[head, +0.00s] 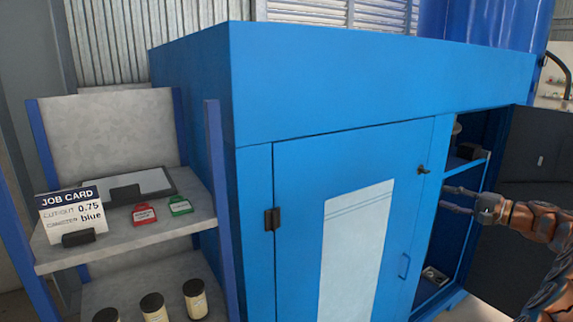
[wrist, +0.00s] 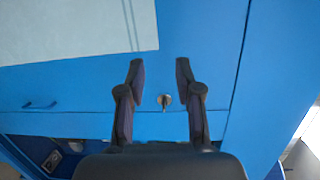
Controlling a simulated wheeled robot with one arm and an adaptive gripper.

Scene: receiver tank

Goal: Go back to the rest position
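My gripper (head: 462,199) is at the right in the head view, in front of the cabinet's right part, near the open compartment. In the wrist view its two fingers (wrist: 158,72) stand apart with nothing between their tips. A small latch knob (wrist: 165,100) on the blue door shows between the fingers in the wrist view, behind them. The same knob (head: 423,170) is at the door's upper right in the head view. I cannot tell how far the fingers are from the door. The blue cabinet (head: 380,85) has its left door (head: 295,200) shut, with a pale sheet (head: 355,240) on it.
A dark door (head: 535,150) stands open at the right, beside a shelved compartment (head: 470,165). On the left, a shelf unit (head: 205,205) holds a job card (head: 75,215), a tablet (head: 150,182), a red tag (head: 144,213), a green tag (head: 180,205) and jars (head: 154,307).

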